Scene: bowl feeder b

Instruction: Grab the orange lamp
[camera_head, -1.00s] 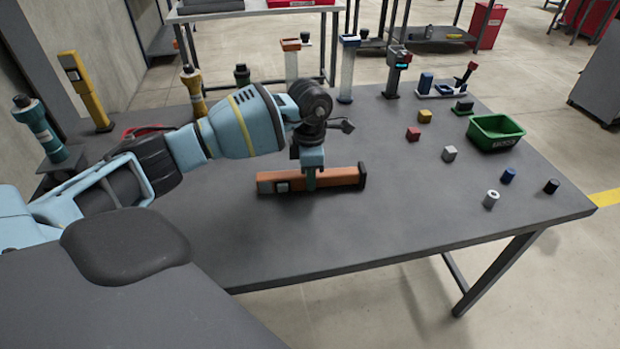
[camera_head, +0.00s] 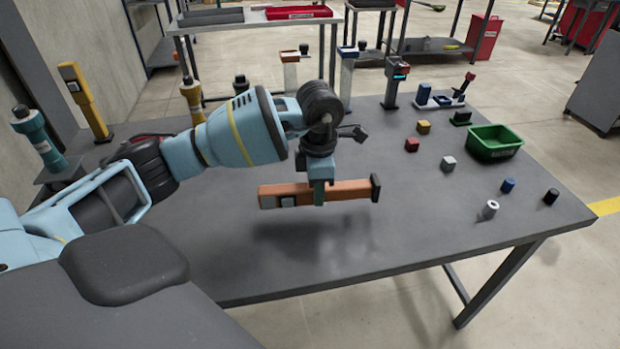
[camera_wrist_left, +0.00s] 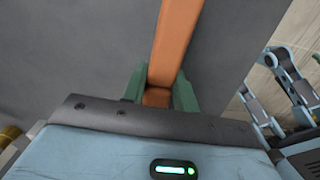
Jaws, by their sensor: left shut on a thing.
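The orange lamp (camera_head: 345,189) is a long orange bar with a dark end cap on the right and a grey patch near its left end. It lies level in the air above the grey table, with its shadow below it. My left gripper (camera_head: 319,193) points down and is shut on the lamp near its middle. In the left wrist view the lamp (camera_wrist_left: 177,40) runs up between the green fingers of the left gripper (camera_wrist_left: 158,92). My right gripper is not in view.
A green bin (camera_head: 495,142), small blocks such as a red cube (camera_head: 412,145), and a white ring (camera_head: 490,209) stand right. A yellow upright device (camera_head: 86,100) stands at the back left.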

